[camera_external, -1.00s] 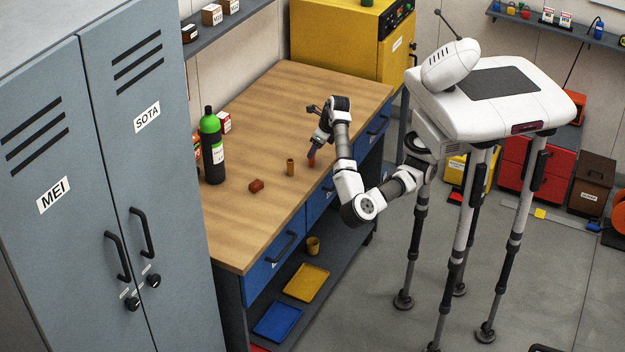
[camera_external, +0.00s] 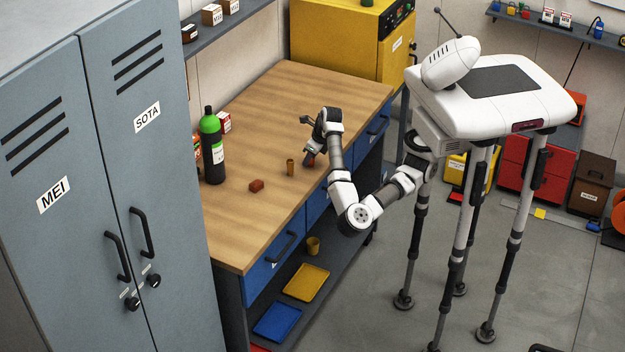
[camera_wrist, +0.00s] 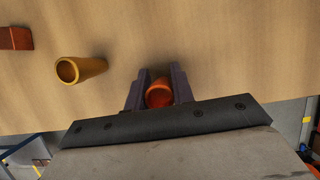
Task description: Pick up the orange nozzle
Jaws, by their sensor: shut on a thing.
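The orange nozzle (camera_wrist: 158,95) is a short hollow tube, seen in the wrist view between the two dark fingers of my gripper (camera_wrist: 159,88). The fingers are shut on it from both sides. In the external view my gripper (camera_external: 309,160) points down near the front edge of the workbench, and the nozzle (camera_external: 309,161) is mostly covered by it. I cannot tell whether the nozzle touches the bench top.
A brass-coloured tube (camera_external: 290,167) stands on the workbench (camera_external: 262,130) just left of my gripper; a red-brown block (camera_external: 257,186) lies further left. A dark green-topped bottle (camera_external: 213,150) and small boxes stand behind. The bench's right part is clear.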

